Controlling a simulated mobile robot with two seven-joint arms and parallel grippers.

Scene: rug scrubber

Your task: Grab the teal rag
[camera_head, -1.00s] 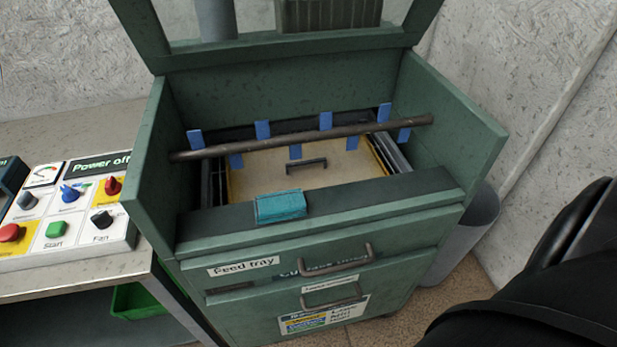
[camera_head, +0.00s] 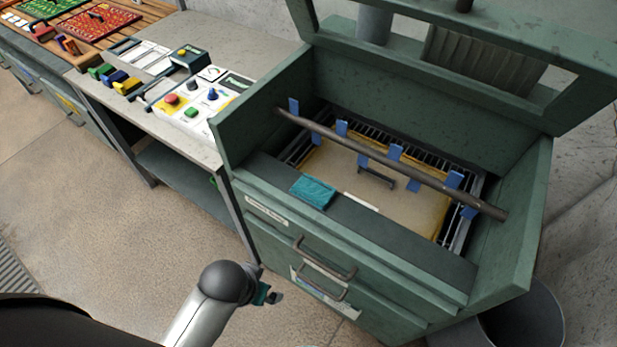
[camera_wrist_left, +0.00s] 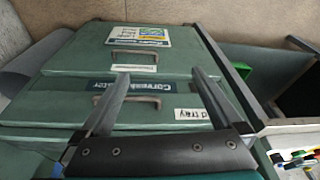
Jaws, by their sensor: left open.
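The teal rag (camera_head: 312,192) lies folded on the front ledge of the green machine (camera_head: 375,245), near the ledge's left end. My left gripper (camera_head: 268,294) is below and to the left of the rag in the head view, in front of the machine's drawers and apart from the rag. In the left wrist view the left gripper's fingers (camera_wrist_left: 160,75) are spread and empty, with the drawer fronts behind them. I cannot make out the rag for sure in that view. My right gripper is not in view.
A dark bar (camera_head: 390,160) with blue tabs crosses the machine's opening behind the rag. Drawer handles (camera_head: 325,260) stick out of the front. A control panel (camera_head: 205,100) sits on the bench to the left. The floor (camera_head: 110,225) left of the machine is clear.

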